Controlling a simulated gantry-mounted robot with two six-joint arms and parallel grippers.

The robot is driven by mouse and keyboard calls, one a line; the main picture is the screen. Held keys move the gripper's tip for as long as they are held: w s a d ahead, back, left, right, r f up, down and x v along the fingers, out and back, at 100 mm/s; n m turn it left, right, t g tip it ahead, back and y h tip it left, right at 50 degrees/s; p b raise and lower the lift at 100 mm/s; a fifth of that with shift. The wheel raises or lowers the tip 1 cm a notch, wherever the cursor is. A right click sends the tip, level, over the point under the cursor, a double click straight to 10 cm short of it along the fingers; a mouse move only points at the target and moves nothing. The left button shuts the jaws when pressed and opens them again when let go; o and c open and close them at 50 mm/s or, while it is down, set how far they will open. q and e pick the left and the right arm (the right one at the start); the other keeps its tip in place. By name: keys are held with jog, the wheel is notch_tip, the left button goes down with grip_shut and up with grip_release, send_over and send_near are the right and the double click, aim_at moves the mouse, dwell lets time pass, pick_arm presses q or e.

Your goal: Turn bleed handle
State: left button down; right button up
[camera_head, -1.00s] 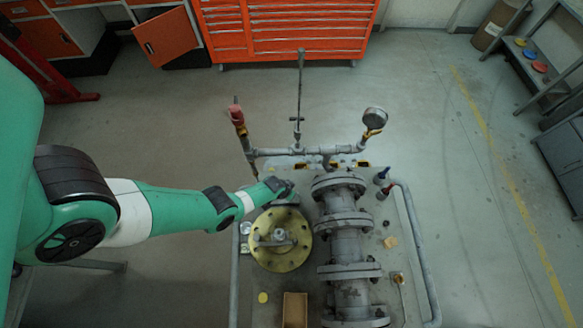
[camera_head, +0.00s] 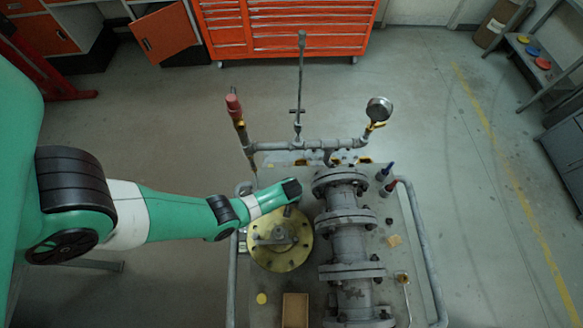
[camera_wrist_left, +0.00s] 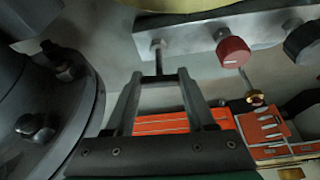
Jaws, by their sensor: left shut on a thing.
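In the left wrist view, my left gripper (camera_wrist_left: 161,77) has its fingertips closed around a small dark bar-shaped handle (camera_wrist_left: 158,62), seemingly the bleed handle. Its stem joins a grey metal plate (camera_wrist_left: 195,42). A red knob (camera_wrist_left: 233,52) and a black knob (camera_wrist_left: 301,40) sit on the same plate to the right. The fingers and handle are hidden there. My right gripper is out of view.
A pipe manifold (camera_head: 310,146) crosses the back of the bench, with a pressure gauge (camera_head: 379,109) at right and a red-topped valve (camera_head: 233,106) at left. A large dark flange (camera_wrist_left: 75,115) stands close to the left in the wrist view. An orange tool cabinet (camera_head: 290,30) stands behind.

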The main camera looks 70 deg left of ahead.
pick_arm(q)
jog(key=shift+s+f, duration=0.1)
dwell(0.3)
jog(key=shift+c, duration=1.2)
grip_release()
jog(key=p+v, duration=1.1)
jog(key=p, duration=0.1)
jog(key=shift+r, duration=0.35)
jog(key=shift+d, duration=0.2)
